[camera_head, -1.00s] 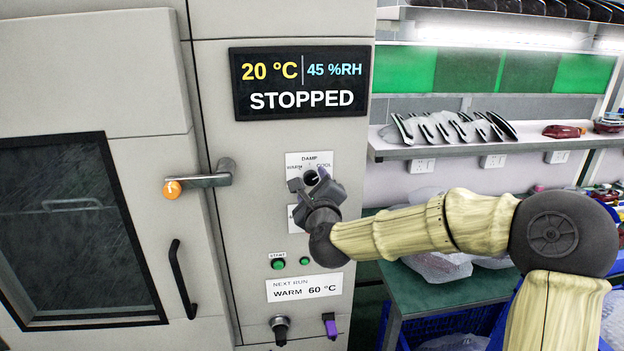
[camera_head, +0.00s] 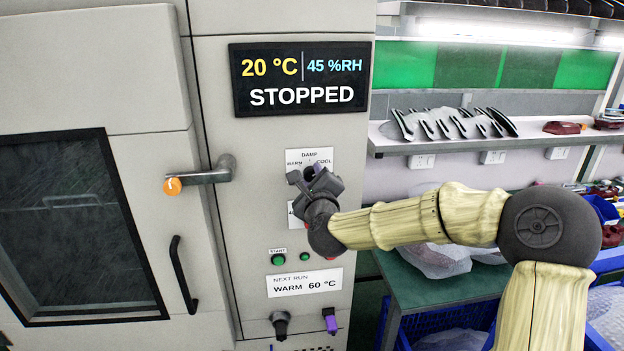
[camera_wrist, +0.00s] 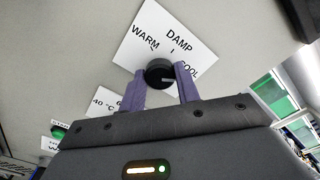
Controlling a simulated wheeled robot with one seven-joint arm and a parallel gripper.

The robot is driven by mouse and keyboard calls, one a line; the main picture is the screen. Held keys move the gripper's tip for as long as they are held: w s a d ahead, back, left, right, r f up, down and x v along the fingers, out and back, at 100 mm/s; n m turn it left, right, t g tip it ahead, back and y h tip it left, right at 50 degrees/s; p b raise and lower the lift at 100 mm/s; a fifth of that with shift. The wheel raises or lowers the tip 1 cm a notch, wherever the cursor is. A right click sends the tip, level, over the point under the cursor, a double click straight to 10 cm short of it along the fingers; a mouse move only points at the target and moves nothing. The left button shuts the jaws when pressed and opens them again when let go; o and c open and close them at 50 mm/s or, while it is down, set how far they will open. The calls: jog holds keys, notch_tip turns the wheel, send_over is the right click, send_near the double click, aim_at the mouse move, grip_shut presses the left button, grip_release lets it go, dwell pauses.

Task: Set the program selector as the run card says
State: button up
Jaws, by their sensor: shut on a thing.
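The program selector is a round black knob (camera_wrist: 160,73) on a white plate (camera_wrist: 180,38) marked WARM, DAMP and COOL. My gripper (camera_wrist: 160,84) has its purple fingers on both sides of the knob and is shut on it. A pale line shows on the knob's lower right side in the wrist view; I cannot tell for sure which mark it points to. In the head view my gripper (camera_head: 310,178) covers most of the knob, and part of the plate (camera_head: 311,156) shows above. The run card (camera_head: 304,286) reads NEXT RUN, WARM 60 °C.
The display (camera_head: 300,80) reads 20 °C, 45 %RH, STOPPED. A second plate (camera_wrist: 104,102) with temperature marks sits below the selector, partly hidden. A green START button (camera_head: 278,260) and two lower knobs are below. The door handle (camera_head: 200,180) sticks out at left.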

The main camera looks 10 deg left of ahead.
jog(key=shift+n, duration=0.3)
jog(key=n+b, duration=0.4)
jog(key=n, duration=0.1)
jog(key=shift+f, duration=0.15)
jog(key=n+b, duration=0.3)
jog(key=n, duration=0.3)
jog(key=shift+n, duration=0.3)
jog(key=n+b, duration=0.1)
jog(key=n, duration=0.5)
jog(key=shift+a, duration=0.1)
jog(key=n, duration=0.5)
jog(key=shift+n, duration=0.3)
jog(key=o, duration=1)
jog(key=shift+s, duration=0.15)
